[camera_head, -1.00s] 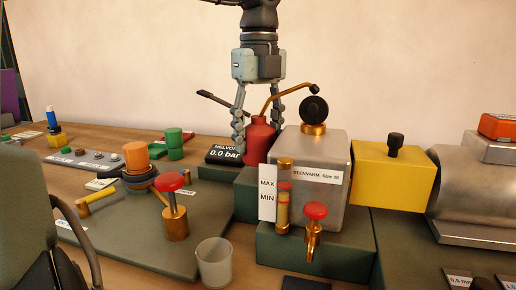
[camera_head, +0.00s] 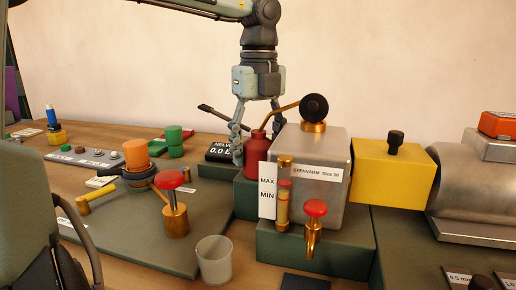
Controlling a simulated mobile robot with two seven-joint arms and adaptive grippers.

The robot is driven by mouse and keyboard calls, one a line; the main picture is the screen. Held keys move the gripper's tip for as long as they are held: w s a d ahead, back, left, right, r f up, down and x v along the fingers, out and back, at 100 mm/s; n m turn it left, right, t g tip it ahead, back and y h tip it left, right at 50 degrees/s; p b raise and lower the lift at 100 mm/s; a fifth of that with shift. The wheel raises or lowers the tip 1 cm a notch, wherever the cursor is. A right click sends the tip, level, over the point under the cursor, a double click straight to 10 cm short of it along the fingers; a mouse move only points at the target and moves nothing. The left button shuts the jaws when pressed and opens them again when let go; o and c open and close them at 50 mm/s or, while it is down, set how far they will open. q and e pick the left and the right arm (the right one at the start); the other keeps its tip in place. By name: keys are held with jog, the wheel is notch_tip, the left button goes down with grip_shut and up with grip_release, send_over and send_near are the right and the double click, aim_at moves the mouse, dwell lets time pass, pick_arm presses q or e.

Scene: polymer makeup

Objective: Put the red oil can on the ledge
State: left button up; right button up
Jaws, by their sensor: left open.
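The red oil can (camera_head: 257,152) stands upright behind the silver metal box, with a dark handle out to the left and a brass spout to the right, its tip hidden behind the black knob. Its base is at the dark green raised block (camera_head: 247,197), which looks like the ledge; the box and the label hide part of the contact. My left gripper (camera_head: 256,143) reaches down from above, open, with a finger on each side of the can. I cannot tell whether the fingers still touch it. My right gripper is not in view.
A yellow block (camera_head: 395,177) is further right. A black gauge display (camera_head: 217,151) is close to the left finger. A clear cup (camera_head: 214,262) stands in front.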

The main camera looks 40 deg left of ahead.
aim_at(259, 131)
pick_arm(q)
jog(key=shift+r, duration=0.3)
notch_tip(259, 131, up, 11)
jog(key=shift+w+f, duration=0.1)
jog(key=shift+f, duration=0.05)
jog(key=shift+r, duration=0.45)
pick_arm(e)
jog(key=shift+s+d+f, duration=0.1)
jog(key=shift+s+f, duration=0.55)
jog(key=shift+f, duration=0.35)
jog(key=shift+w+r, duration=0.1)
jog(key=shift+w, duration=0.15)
